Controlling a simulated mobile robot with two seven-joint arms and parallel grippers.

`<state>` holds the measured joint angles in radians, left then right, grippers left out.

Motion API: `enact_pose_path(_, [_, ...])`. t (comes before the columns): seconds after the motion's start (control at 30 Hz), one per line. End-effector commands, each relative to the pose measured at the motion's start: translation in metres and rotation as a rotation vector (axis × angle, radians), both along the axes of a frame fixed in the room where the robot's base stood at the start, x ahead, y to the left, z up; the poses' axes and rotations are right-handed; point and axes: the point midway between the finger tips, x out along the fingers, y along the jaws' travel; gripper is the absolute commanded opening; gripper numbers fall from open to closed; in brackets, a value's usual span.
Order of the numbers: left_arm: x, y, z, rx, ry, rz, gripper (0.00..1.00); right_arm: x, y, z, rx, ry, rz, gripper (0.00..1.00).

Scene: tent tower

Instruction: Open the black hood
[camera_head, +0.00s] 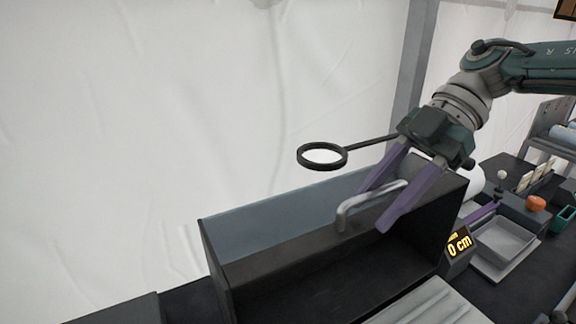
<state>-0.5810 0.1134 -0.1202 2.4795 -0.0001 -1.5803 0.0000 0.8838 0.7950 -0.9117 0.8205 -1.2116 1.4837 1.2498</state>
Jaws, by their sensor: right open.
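The black hood (330,273) is a dark box in the lower middle, with a grey-blue panel (265,227) at its upper back. Its dark inside shows below a black front strip. A grey metal bar handle (352,209) is fixed to this strip. My right gripper (373,209) reaches down from the upper right, its two purple fingers open. The fingers are at the handle, one behind it and one in front near its right end. I cannot tell whether they touch it. My left gripper is not in view.
A black ring on a rod (322,156) stands out left of my right gripper. A white tent wall (180,120) stands behind.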

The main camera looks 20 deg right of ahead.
Motion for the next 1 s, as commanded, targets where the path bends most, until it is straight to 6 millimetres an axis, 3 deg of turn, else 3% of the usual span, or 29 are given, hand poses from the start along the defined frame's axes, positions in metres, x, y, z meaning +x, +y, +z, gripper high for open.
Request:
enact_pose_path(0.37, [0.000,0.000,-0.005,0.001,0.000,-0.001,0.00,0.001,-0.007,0.005,-0.001,-0.003,-0.003,0.45])
enact_pose_path(0.7, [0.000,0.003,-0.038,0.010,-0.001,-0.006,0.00,0.002,-0.055,0.050,0.000,-0.006,-0.005,0.45])
enact_pose_path(1.0, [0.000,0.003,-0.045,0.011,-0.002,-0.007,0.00,0.001,-0.070,0.070,0.001,-0.001,-0.001,0.45])
